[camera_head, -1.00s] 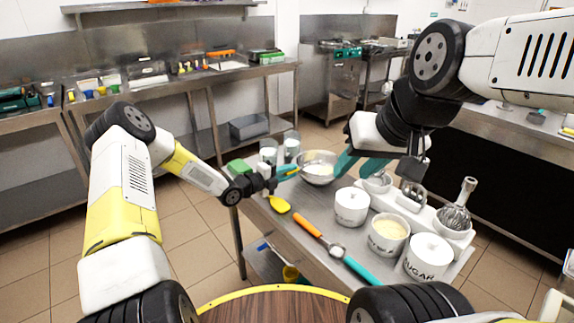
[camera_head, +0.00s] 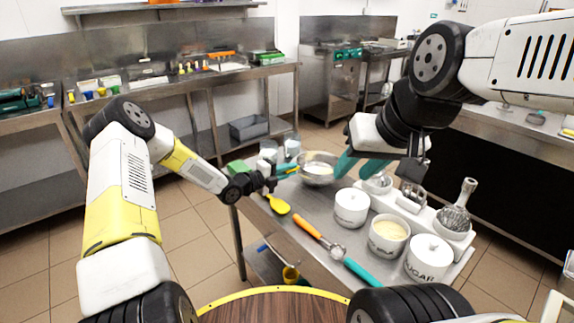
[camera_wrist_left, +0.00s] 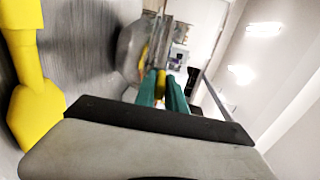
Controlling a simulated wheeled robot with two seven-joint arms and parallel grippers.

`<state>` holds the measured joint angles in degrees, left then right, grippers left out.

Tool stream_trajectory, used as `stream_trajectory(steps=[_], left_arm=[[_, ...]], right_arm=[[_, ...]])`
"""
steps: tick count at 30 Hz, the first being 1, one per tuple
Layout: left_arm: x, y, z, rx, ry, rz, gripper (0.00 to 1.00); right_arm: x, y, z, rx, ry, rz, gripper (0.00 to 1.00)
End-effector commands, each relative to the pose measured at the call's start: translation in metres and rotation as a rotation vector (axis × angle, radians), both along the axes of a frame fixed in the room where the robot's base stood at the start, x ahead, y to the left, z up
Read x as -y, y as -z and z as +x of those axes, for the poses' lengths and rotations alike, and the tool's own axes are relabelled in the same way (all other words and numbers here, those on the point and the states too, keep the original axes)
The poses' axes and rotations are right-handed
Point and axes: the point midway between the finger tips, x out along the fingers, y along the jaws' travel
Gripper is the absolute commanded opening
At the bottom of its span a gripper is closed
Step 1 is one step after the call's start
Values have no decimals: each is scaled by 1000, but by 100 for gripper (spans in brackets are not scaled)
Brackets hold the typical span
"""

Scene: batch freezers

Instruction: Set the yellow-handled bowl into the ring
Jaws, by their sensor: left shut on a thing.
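The metal bowl (camera_head: 317,178) with pale contents is near the far end of the steel table. My left gripper (camera_head: 288,170) is beside its left side, shut on its yellow handle. In the left wrist view the yellow handle (camera_wrist_left: 162,84) shows between the teal fingers, with the bowl (camera_wrist_left: 130,48) just beyond. My right gripper (camera_head: 358,167) hangs right of the bowl, its teal fingers apart and empty. I cannot make out the ring. Whether the bowl touches the table is unclear.
The steel table (camera_head: 301,214) holds a yellow spatula (camera_head: 279,205), an orange-handled scoop (camera_head: 312,231) and a teal-handled tool (camera_head: 361,271). Glass containers (camera_head: 291,146) stand behind the left gripper.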

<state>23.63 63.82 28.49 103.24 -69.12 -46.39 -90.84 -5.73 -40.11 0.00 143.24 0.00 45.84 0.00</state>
Motion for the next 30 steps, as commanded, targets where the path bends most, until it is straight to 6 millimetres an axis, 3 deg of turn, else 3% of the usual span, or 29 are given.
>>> stream_trajectory(steps=[30], left_arm=[[0, 15, -1, -7, 1, 4, 0]], right_arm=[[0, 0, 0, 0, 0, 0, 36]])
